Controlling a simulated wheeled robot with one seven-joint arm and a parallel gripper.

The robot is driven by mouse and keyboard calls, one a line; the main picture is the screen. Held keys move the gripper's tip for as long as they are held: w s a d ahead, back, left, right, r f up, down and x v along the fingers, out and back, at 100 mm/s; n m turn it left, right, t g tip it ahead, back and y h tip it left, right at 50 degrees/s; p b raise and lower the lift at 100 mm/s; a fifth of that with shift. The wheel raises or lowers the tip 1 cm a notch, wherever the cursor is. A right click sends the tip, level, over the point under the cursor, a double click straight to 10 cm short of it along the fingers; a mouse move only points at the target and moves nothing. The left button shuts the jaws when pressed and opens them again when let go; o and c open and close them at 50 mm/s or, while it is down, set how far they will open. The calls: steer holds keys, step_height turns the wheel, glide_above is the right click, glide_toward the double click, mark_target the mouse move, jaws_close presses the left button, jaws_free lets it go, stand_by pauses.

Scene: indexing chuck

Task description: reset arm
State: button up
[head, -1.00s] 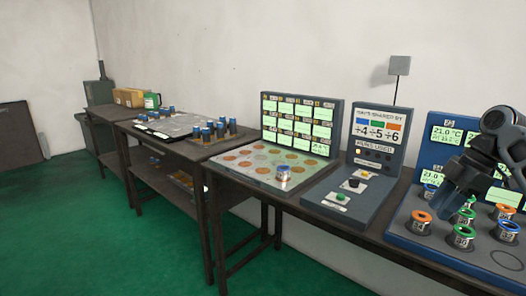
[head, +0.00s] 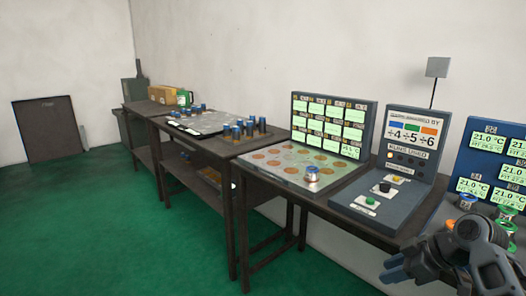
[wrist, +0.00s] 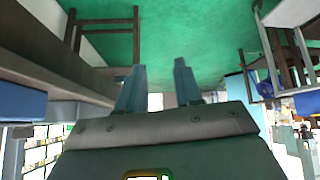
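My gripper (head: 392,270) is at the lower right of the head view, in front of the bench edge and off the bench top. In the wrist view its two blue-grey fingers (wrist: 156,88) stand apart with green floor showing between them. Nothing is held between them. My dark grey arm links behind the gripper cover part of the blue panel station at the right.
A control box (head: 372,205) with buttons stands on the bench. Left of it is a plate with orange discs (head: 285,160) and one canister (head: 312,174). Several canisters stand on the farther table (head: 215,150). Green floor (head: 120,235) in front is clear.

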steer(key=s+a+f+m+t, duration=0.2)
steer(key=s+a+f, duration=0.2)
steer(key=a+f, duration=0.15)
steer(key=s+a+f+m+t, duration=0.1)
steer(key=s+a+f+m, duration=0.25)
steer(key=a, duration=0.35)
steer(key=s+a+f+m+t+h, duration=0.1)
steer(key=s+a, duration=0.1)
steer(key=s, duration=0.4)
steer(key=s+a+f+m+t+h, duration=0.1)
steer(key=s+a+f+m+h, duration=0.1)
steer(key=s, duration=0.4)
steer(key=s+r+m+t+h, duration=0.1)
steer(key=s+r+m, duration=0.1)
steer(key=s, duration=0.7)
steer(key=s+d+r+t, duration=0.1)
steer(key=s+d+r, duration=0.1)
steer(key=s+r, duration=0.6)
steer(key=s+d+r+t+h, duration=0.1)
steer(key=s+d+r+t, duration=0.1)
steer(key=s+r, duration=0.6)
steer(key=s, duration=0.3)
steer(key=shift+r+t, duration=0.3)
steer(key=shift+r, duration=0.1)
